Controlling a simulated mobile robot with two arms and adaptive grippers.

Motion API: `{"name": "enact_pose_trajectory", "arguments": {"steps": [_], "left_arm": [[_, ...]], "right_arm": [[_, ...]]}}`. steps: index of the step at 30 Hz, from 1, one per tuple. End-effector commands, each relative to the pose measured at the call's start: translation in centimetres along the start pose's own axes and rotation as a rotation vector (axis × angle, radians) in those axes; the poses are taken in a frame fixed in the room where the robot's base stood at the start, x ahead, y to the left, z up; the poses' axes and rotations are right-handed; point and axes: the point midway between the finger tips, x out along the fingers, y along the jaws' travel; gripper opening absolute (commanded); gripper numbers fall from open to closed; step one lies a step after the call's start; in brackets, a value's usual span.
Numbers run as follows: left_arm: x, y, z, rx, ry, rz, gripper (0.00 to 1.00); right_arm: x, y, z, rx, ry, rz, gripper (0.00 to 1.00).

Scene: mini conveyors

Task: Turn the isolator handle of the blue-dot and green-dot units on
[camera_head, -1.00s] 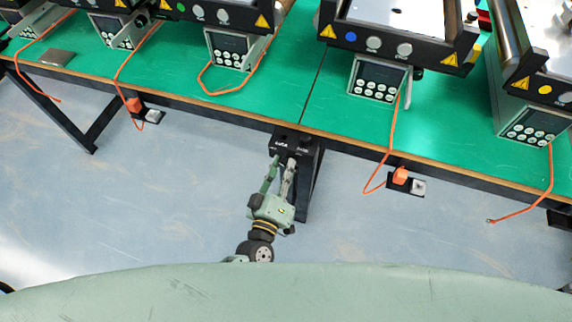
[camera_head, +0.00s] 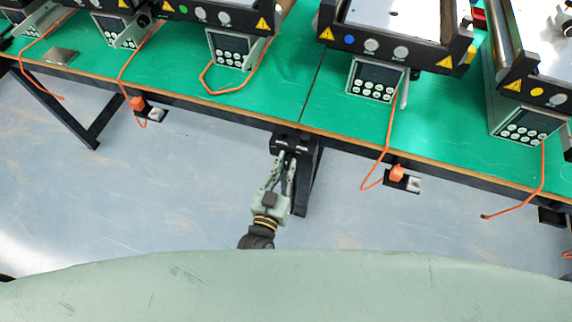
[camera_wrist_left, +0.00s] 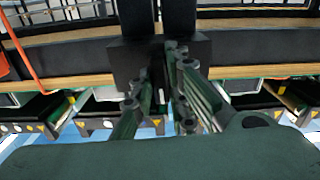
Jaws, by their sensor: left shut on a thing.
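The blue-dot unit (camera_head: 345,40) stands right of centre in the head view, with a keypad box (camera_head: 374,80) below its front and a grey lever (camera_head: 405,90) beside that box. The green-dot unit (camera_head: 205,17) stands left of centre, with its own keypad box (camera_head: 229,50). My left gripper (camera_head: 283,157) is at a black box (camera_head: 303,146) under the table's front edge, between these units. In the left wrist view the fingers (camera_wrist_left: 160,90) are close together at the same black box (camera_wrist_left: 195,50), shut on a small part mostly hidden between them. My right gripper is not in view.
The green table (camera_head: 290,85) carries several conveyor units, including a yellow-dot one (camera_head: 537,91) at right. Orange cables (camera_head: 388,135) hang over its front edge near orange plugs (camera_head: 397,173). A dark table leg (camera_head: 306,195) stands beside my left gripper.

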Motion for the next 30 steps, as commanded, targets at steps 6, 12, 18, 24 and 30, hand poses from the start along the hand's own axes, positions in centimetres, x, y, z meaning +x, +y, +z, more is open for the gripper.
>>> {"name": "enact_pose_trajectory", "arguments": {"steps": [6,12,18,24,30], "left_arm": [[-0.13,0.02,0.23,0.055,-0.005,0.0,0.0],[-0.13,0.01,0.24,0.071,-0.005,0.0,0.0],[-0.13,0.0,0.24,0.072,-0.005,0.001,0.0],[-0.11,0.0,0.21,0.072,-0.004,0.001,0.23],[-0.05,0.0,0.09,0.07,-0.002,0.0,0.33]], "right_arm": [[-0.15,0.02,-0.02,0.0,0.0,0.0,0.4],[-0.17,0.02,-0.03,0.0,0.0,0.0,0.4],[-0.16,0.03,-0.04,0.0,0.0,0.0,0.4],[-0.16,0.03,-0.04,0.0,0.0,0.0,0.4],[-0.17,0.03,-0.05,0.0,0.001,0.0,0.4]]}}
